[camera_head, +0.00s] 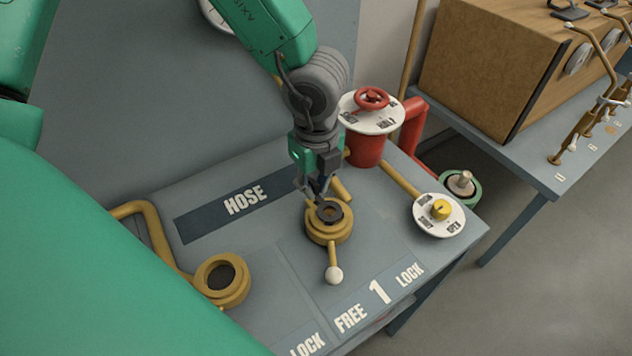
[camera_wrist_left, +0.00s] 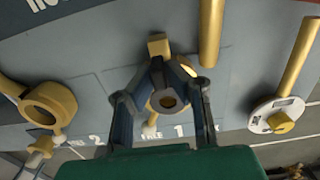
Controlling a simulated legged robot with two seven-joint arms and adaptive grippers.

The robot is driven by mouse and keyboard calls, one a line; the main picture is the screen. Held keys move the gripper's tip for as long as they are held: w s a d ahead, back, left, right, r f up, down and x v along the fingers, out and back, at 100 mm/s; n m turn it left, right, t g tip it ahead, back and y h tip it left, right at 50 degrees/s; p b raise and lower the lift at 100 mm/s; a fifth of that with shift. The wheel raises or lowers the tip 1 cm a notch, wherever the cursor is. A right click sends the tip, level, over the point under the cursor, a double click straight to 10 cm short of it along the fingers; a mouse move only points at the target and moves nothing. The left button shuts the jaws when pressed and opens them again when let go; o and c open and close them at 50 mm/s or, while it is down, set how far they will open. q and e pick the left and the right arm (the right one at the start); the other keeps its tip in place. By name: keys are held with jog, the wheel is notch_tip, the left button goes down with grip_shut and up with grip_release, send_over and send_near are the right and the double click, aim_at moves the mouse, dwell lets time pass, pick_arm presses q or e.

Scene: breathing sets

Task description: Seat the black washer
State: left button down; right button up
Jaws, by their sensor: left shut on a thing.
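The black washer (camera_head: 323,210) is a small dark ring at the mouth of the brass coupling (camera_head: 329,232) marked 1. My left gripper (camera_head: 319,197) comes down from above and is shut on the washer's rim at the far side of that mouth. In the left wrist view the fingers (camera_wrist_left: 169,75) close in over the coupling, and a dark ring (camera_wrist_left: 168,91) shows around its opening. I cannot tell whether the washer lies flat in the mouth or just above it. A lever with a white ball (camera_head: 334,275) points toward the FREE label. My right gripper is not in view.
A second brass coupling (camera_head: 222,279) stands to the left on the grey bench (camera_head: 275,255). A red valve post (camera_head: 366,148) is behind, and a white dial with a yellow knob (camera_head: 440,210) is to the right. A cardboard-brown case (camera_head: 495,75) sits on another table.

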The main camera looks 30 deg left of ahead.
aim_at(316, 183)
pick_arm(q)
jog(key=shift+f+b, duration=1)
jog(key=shift+f, duration=0.45)
jog(key=c, duration=1.5)
grip_release()
jog(key=shift+r, duration=0.1)
jog(key=shift+r, duration=0.35)
notch_tip(316, 183, up, 10)
jog(key=shift+r, duration=0.55)
